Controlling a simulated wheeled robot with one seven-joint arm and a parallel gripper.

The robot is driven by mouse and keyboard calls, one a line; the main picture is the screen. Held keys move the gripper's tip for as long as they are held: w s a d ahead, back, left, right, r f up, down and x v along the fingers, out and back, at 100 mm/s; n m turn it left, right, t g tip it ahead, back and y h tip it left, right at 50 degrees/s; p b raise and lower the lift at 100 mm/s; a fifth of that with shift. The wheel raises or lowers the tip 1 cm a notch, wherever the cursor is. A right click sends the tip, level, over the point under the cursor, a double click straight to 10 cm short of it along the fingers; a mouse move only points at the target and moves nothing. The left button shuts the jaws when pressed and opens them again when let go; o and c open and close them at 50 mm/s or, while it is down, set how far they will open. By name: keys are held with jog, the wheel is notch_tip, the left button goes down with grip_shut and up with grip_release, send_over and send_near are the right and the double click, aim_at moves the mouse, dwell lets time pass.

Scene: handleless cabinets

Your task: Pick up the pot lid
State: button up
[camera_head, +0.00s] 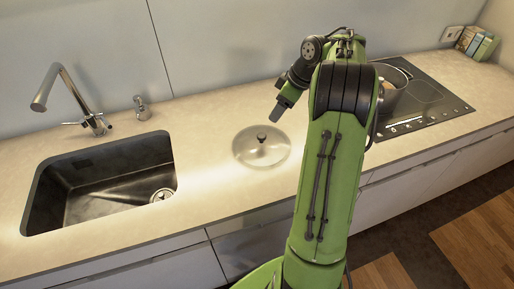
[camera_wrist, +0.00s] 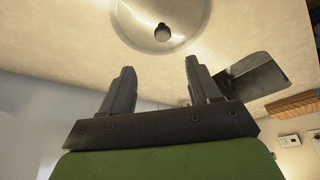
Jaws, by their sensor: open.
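The pot lid (camera_head: 262,146) is a round, shiny, pale disc with a small dark knob (camera_head: 262,137). It lies on the counter between the sink and the cooktop. In the wrist view the lid (camera_wrist: 185,38) shows at the top, with its knob (camera_wrist: 162,33) beyond the fingertips. My gripper (camera_head: 280,108) is above the counter, just behind and right of the lid in the head view. In the wrist view my gripper (camera_wrist: 160,70) has its two fingers apart, with nothing between them. It is not touching the lid.
The sink (camera_head: 100,182) with a tall faucet (camera_head: 75,100) is at the left. A pot (camera_head: 392,85) stands on the black cooktop (camera_head: 425,98) at the right, partly behind my arm. Small boxes or books (camera_head: 477,43) stand at the far right. The counter around the lid is clear.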

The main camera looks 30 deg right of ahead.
aim_at(262, 135)
jog(key=b+x, duration=0.1)
jog(key=x, duration=0.5)
jog(key=b+x, duration=0.2)
jog(key=x, duration=0.5)
jog(key=shift+s+a+f, duration=0.1)
jog(key=shift+a+f, duration=0.1)
jog(key=shift+a, duration=0.1)
jog(key=shift+r, duration=0.1)
grip_shut()
